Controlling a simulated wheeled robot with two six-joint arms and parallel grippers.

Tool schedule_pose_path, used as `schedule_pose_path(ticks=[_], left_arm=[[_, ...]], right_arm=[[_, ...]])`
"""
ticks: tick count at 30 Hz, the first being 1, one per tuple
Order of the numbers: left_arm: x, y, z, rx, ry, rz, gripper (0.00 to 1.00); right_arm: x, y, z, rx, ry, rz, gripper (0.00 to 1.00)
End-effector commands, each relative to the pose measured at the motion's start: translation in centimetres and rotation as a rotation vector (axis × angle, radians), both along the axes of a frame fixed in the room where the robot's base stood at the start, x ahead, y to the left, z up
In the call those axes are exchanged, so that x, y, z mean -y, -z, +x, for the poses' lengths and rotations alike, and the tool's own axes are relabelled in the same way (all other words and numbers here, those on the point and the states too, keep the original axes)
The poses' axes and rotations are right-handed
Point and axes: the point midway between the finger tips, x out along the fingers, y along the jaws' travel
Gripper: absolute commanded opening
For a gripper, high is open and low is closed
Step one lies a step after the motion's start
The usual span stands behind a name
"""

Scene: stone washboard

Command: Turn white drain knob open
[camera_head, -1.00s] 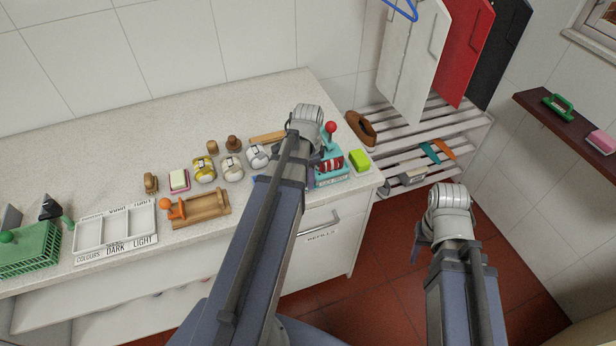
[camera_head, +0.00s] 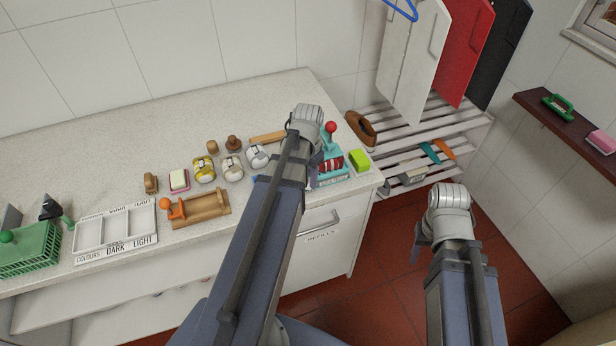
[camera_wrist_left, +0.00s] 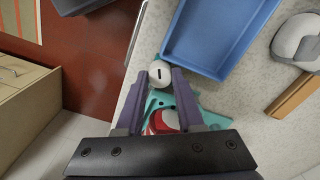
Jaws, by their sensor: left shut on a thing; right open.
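The white drain knob (camera_wrist_left: 158,73) shows in the left wrist view as a round white cap with a short dark mark. It sits at the edge of a teal press (camera_wrist_left: 160,101) with a red part, which also shows in the head view (camera_head: 330,165). My left gripper (camera_wrist_left: 157,76) is shut on the knob, one finger on each side. In the head view my left arm (camera_head: 265,230) hides the knob and fingertips. My right gripper (camera_head: 424,256) is open over the floor, its fingers mostly hidden by its wrist.
A blue tray (camera_wrist_left: 215,35) lies close beside the knob. A lime-green block (camera_head: 359,160) is right of the press. Several jars, a wooden rack (camera_head: 205,208) and a white sectioned tray (camera_head: 115,249) stand on the counter. A slatted shelf (camera_head: 420,118) is to the right.

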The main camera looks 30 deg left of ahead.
Motion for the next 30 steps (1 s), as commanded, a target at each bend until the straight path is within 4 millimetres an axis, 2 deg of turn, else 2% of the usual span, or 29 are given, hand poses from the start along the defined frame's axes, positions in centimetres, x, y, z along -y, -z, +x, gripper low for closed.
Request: schedule_pose_path(ticks=[6,15,30], left_arm=[[0.00,0.00,0.00,0.000,-0.179,0.000,0.00],[0.00,0.00,0.00,0.000,-0.354,0.000,0.00],[0.00,0.00,0.00,0.000,-0.442,0.000,0.00]], right_arm=[[0.00,0.00,0.00,0.000,0.000,0.000,0.50],[0.00,0.00,0.00,0.000,0.000,0.000,0.50],[0.00,0.00,0.00,0.000,0.000,0.000,0.50]])
